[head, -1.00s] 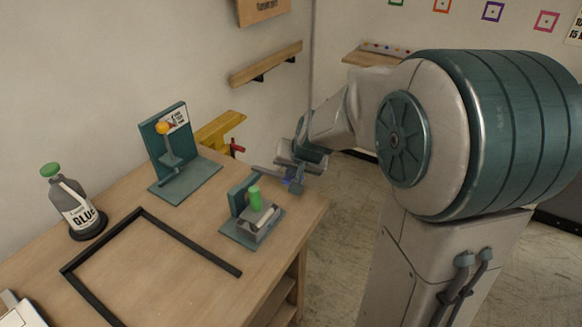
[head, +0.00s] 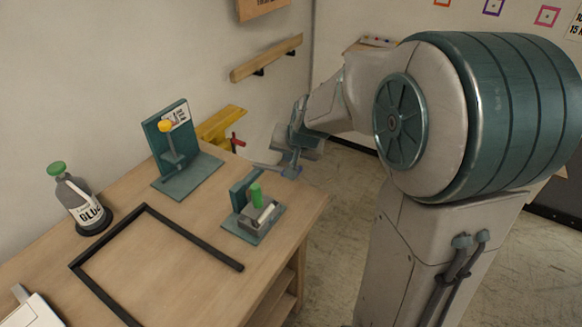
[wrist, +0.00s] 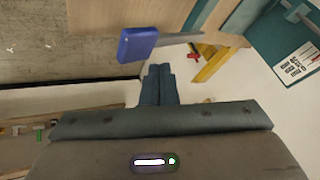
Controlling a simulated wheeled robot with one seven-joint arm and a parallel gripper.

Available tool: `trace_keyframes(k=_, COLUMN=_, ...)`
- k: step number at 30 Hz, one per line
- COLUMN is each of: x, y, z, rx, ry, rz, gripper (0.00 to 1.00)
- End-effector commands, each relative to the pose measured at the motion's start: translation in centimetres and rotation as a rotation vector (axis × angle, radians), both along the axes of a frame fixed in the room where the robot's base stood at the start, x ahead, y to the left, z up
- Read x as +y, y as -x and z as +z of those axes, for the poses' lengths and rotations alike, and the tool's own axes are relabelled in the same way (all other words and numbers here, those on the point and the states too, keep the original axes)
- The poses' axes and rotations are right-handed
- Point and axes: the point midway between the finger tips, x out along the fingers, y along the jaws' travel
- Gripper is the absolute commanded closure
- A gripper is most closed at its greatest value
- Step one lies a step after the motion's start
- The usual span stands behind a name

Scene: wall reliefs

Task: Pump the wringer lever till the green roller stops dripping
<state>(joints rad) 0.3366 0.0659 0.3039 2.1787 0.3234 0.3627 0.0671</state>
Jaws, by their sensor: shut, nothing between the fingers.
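The wringer (head: 243,190) is a small teal stand near the table's right edge, with an upright green roller (head: 256,193) over a grey block. Any drip is too small to make out. A grey bar, apparently its lever (head: 264,168), reaches right toward my gripper (head: 291,172). In the wrist view the lever (wrist: 190,38) ends in a blue grip (wrist: 137,45). My gripper (wrist: 158,70) is shut and empty, its fingertips close beside and below the blue grip in the picture. I cannot tell whether they touch it.
Another teal stand with an orange knob (head: 165,126) is further back on the table. A glue bottle (head: 79,200) and a black frame (head: 190,236) are on the left. A yellow bracket with a red handle (head: 220,125) is behind the table.

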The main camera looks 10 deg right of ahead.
Motion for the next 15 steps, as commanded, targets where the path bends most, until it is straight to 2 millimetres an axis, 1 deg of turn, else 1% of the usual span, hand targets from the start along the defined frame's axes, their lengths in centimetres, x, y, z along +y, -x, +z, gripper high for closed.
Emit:
trace_keyframes(k=1, x=0.1, y=-0.1, z=0.9, rx=-0.002, ry=0.001, rz=0.002, gripper=1.00)
trace_keyframes(k=9, x=0.6, y=-0.6, z=3.6, rx=0.000, ry=0.001, rz=0.002, gripper=1.00)
trace_keyframes(k=12, x=0.7, y=-0.7, z=4.2, rx=0.000, ry=0.001, rz=0.001, gripper=1.00)
trace_keyframes(k=15, x=0.8, y=-0.8, z=4.2, rx=0.000, ry=0.000, rz=0.000, gripper=1.00)
